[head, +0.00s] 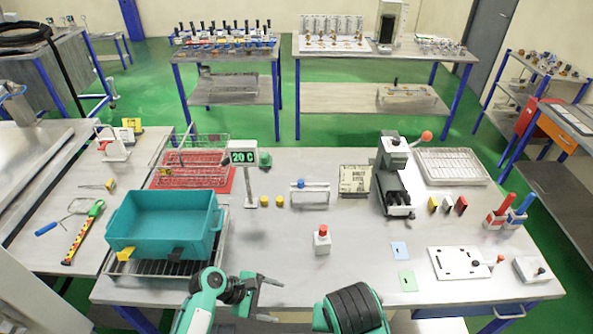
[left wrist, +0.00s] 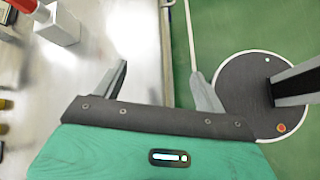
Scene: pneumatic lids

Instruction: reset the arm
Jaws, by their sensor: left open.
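My left gripper (head: 268,299) is at the front edge of the table in the head view, with its fingers pointing right. It is open and empty. In the left wrist view its two fingers (left wrist: 160,82) stand wide apart, with the table's edge and green floor beyond them. A second teal and black arm part of mine shows at the bottom middle of the head view; its gripper is out of view.
The grey table (head: 270,265) has clear room in front. A white block with a red button (head: 322,240) stands beyond my left gripper. A teal bin (head: 165,222) sits on a rack to the left. A lever press (head: 393,175) stands at right.

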